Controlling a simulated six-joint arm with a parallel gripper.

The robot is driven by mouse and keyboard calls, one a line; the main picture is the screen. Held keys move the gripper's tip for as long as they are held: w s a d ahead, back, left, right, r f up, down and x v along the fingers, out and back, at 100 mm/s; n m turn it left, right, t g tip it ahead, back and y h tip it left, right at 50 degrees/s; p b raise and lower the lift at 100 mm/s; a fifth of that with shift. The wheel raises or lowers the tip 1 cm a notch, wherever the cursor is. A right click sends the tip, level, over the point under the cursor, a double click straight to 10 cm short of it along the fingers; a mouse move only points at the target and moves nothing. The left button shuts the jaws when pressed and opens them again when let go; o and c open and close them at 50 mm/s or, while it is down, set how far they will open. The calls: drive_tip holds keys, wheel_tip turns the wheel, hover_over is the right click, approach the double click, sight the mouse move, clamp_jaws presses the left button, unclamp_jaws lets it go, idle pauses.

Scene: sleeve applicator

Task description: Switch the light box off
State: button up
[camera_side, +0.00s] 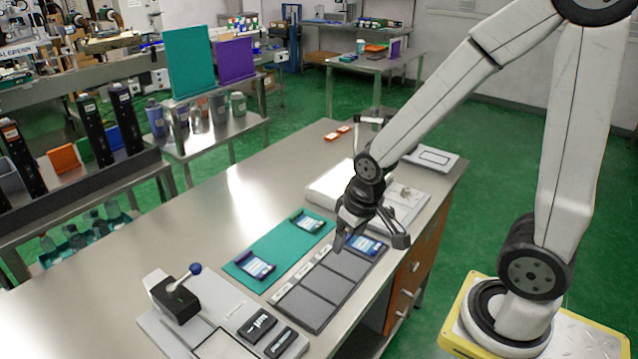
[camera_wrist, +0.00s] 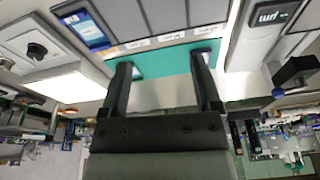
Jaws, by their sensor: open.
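The light box (camera_side: 322,187) lies on the bench, partly hidden behind my gripper in the side view. Its flat panel looks bright white, and it also glows in the wrist view (camera_wrist: 70,82). A dark round knob (camera_wrist: 37,50) sits on its grey control face at the upper left of the wrist view; in the side view the knob (camera_side: 405,193) is small. My gripper (camera_side: 371,240) is open and empty, above the bench near the front of the light box. In the wrist view its two dark fingers (camera_wrist: 164,68) stand apart over the teal mat.
A dark compartmented tray (camera_side: 310,300) has a blue-labelled packet (camera_side: 364,245) in its far compartment. Beside it a teal mat (camera_side: 283,242) bears two packets. A lever press (camera_side: 175,298) stands at near left. A framed white plate (camera_side: 432,157) lies at the far right bench corner.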

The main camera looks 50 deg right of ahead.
drive_tip(key=w+d+f+m+g, duration=0.1)
drive_tip(key=w+d+m, duration=0.4)
drive_tip(key=d+m, duration=0.55)
drive_tip(key=m+g, duration=0.1)
drive_tip(key=m, duration=0.7)
hover_over(389, 209)
drive_tip(key=f, duration=0.3)
drive_tip(key=shift+d+f, duration=0.1)
drive_tip(key=shift+d, duration=0.1)
drive_tip(key=shift+f, duration=3.9)
clamp_jaws()
